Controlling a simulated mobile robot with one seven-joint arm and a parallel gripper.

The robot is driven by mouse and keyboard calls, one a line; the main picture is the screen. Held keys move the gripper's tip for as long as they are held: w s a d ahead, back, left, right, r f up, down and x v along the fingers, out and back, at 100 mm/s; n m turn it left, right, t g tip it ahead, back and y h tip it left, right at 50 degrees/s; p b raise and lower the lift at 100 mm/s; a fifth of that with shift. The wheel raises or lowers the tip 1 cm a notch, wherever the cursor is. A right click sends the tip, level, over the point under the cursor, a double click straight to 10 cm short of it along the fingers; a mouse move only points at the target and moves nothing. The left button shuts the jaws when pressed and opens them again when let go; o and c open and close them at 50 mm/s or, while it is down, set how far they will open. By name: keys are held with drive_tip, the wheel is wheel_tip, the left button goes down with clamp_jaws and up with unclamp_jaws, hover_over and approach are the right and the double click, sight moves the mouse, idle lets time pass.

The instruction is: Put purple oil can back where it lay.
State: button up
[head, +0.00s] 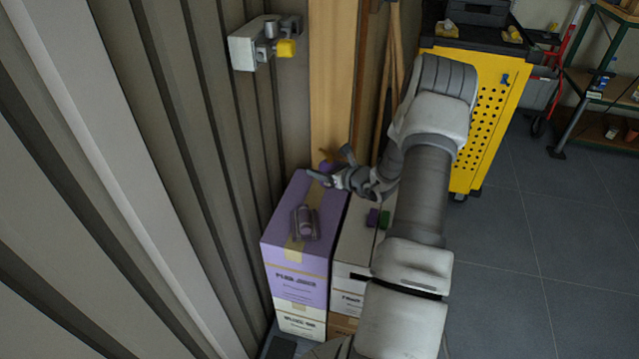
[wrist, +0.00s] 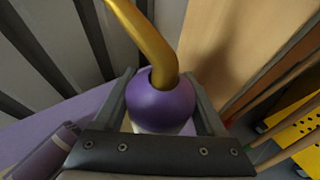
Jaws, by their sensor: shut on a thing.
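The purple oil can (wrist: 160,106) has a round purple body and a curved gold spout. In the wrist view it sits between the two fingers of my gripper (wrist: 158,82), which is shut on it. Whether the can's base touches the box top is hidden.
A purple cylindrical item (head: 305,222) lies on the purple box; a purple item (head: 373,217) and a green item (head: 385,219) lie on the white box (head: 352,245) to its right. A ribbed wall stands left, a wooden post behind, and a yellow cabinet (head: 483,110) right.

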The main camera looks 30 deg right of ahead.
sight(319, 187)
drive_tip(key=shift+w+a+f, duration=0.2)
drive_tip(key=shift+w+f, duration=0.25)
drive_tip(key=shift+w, duration=0.2)
drive_tip(key=shift+f+b, duration=0.8)
drive_tip(key=shift+f, duration=1.15)
drive_tip(key=shift+f, duration=0.15)
drive_tip(key=o, duration=1.5)
